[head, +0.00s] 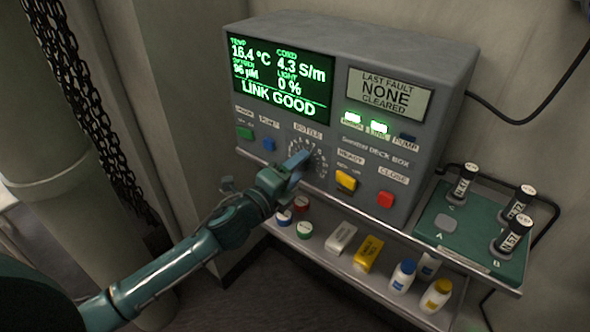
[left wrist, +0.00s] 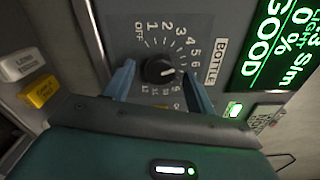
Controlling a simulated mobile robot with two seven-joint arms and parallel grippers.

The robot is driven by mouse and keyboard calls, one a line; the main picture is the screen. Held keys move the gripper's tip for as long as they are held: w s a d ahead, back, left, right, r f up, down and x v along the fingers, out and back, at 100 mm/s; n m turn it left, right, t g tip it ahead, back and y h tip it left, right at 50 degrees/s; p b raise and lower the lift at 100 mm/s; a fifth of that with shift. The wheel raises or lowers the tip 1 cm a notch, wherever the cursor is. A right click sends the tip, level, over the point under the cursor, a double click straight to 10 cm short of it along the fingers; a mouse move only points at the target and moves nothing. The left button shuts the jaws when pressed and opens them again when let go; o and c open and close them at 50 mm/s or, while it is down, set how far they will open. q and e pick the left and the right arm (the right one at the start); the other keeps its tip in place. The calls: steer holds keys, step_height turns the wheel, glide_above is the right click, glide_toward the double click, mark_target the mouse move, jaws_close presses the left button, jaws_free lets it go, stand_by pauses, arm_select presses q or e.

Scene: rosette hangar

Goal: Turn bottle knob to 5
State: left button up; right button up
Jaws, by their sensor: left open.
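The bottle knob (left wrist: 158,71) is black and round, on a dial with printed numbers and an OFF mark, in the left wrist view. A light mark on it points toward the right side of that picture; I cannot tell exactly which number it meets. The BOTTLE label (left wrist: 216,60) is beside the dial. My left gripper (head: 294,168) is at the dial in the head view, hiding most of the knob. In the left wrist view its blue fingers are open, one on each side of the knob, apart from it. My right gripper is not in view.
The grey deck box (head: 330,40) carries lit screens, a yellow button (head: 346,181) and a red button (head: 386,200) near the dial. A shelf below holds several bottles and caps. A green tray (head: 455,246) with black-and-white cylinders is at the right.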

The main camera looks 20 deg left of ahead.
arm_select(q)
steer(key=shift+s, duration=0.1)
steer(key=b+v, duration=0.2)
steer(key=v, duration=1.1)
steer(key=shift+b, duration=0.3)
steer(key=s+d+f+n+g+y+p, duration=0.1)
steer(key=s+d+f+n+g, duration=0.2)
steer(key=s+f+n, duration=0.3)
steer(key=s+d+f+n+g+y+p, duration=0.1)
steer(key=s+d+f+n+g, duration=0.2)
steer(key=f+n, duration=1.1)
steer(key=s+n, duration=0.1)
steer(key=s, duration=0.2)
steer(key=shift+s+d+n+y, duration=0.25)
steer(key=shift+n+y, duration=0.15)
steer(key=shift+c, duration=0.6)
